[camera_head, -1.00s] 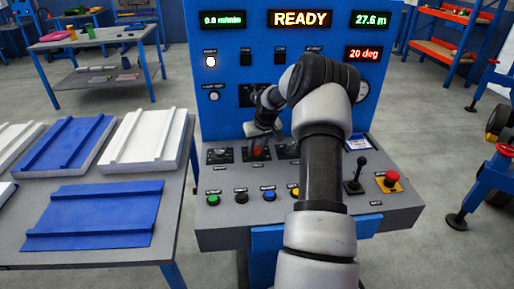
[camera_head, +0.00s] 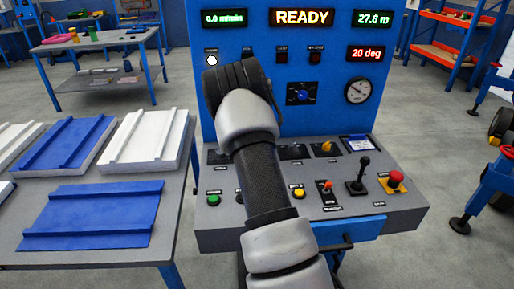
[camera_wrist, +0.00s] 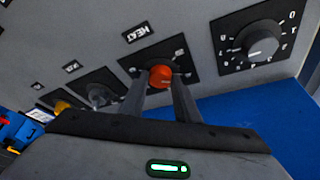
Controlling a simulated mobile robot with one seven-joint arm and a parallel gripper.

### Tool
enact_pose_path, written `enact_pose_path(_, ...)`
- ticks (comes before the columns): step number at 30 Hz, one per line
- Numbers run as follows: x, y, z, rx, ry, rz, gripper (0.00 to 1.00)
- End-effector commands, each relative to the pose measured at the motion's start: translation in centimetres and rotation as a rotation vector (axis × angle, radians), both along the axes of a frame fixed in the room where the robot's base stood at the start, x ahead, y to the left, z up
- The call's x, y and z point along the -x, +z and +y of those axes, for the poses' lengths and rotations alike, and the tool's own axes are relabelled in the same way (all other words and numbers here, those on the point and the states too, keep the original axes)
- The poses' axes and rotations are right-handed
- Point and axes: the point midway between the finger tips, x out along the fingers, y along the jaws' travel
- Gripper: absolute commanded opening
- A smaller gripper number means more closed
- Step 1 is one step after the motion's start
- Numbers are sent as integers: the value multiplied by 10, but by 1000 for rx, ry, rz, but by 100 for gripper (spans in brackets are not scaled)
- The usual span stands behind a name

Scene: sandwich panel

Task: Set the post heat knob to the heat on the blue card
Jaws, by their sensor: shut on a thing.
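My gripper (camera_wrist: 160,92) is shut on the red-orange knob (camera_wrist: 161,76) in the wrist view, one finger on each side of it. The knob sits on a black plate beside a label reading HEAT. In the head view my arm hides this knob and my gripper. The blue-edged card (camera_head: 360,144) lies at the back right of the console; its writing is too small to read. The pointer setting of the held knob cannot be read.
A grey dial knob (camera_wrist: 262,42) is right of the held knob in the wrist view; a grey knob (camera_wrist: 98,94) and a yellow one (camera_wrist: 62,107) are left. Buttons, a black joystick (camera_head: 360,175) and a red stop button (camera_head: 396,178) line the console front.

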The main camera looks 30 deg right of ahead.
Motion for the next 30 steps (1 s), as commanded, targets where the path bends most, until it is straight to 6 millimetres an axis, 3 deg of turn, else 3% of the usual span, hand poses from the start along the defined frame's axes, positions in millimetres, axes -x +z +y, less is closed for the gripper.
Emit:
enact_pose_path(18, -5, 0, 1, 1, -579, 1, 6)
enact_pose_path(30, -6, -2, 1, -2, -867, 2, 6)
